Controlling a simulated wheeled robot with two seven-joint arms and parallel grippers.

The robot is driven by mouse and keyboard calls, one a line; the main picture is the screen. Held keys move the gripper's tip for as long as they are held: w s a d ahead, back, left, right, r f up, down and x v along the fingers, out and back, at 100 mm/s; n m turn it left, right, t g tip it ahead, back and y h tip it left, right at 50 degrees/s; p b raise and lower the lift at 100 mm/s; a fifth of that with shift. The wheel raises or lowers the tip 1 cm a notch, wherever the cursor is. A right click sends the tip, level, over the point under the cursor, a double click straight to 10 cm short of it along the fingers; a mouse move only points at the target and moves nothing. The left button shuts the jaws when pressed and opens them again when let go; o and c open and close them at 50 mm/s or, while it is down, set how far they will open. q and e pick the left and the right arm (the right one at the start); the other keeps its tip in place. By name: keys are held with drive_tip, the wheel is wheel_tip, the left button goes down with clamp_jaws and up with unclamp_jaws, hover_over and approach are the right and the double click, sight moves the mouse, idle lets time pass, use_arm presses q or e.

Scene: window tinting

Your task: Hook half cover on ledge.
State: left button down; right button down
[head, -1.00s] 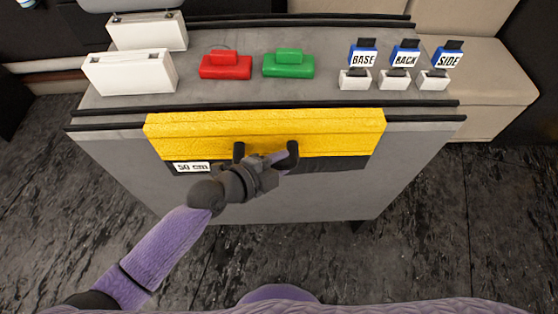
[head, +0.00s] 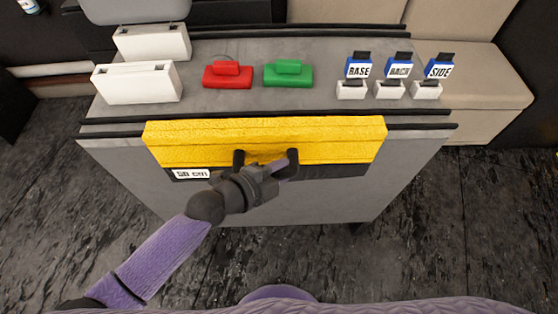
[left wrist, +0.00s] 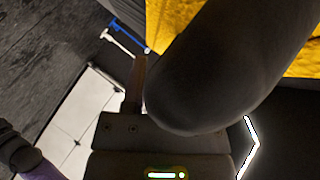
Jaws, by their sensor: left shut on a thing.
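The yellow half cover (head: 230,136) lies along the front edge of the grey table in the head view, with a dark strip and a white "50 cm" label (head: 192,173) below it. It overlaps the middle of the black front ledge (head: 115,124), whose ends show on both sides. I cannot tell whether it is hooked there. My left gripper (head: 276,170) is shut on the cover's dark handle (head: 238,159). In the left wrist view a large dark shape hides the grip, with the yellow cover (left wrist: 165,22) behind. My right gripper is out of view.
On the tabletop stand two white boxes (head: 135,82), a red block (head: 227,76), a green block (head: 288,75) and blue-and-white pieces marked BASE (head: 358,70), BACK and SIDE (head: 437,70). A beige bench (head: 485,85) is at right. Dark floor lies in front.

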use_arm(q)
drive_tip(key=s+p, duration=0.2)
drive_tip(key=s, duration=0.4)
idle(0.3)
wheel_tip(320, 180, up, 6)
drive_tip(key=p, duration=0.6)
drive_tip(key=shift+r, duration=0.25)
idle(0.4)
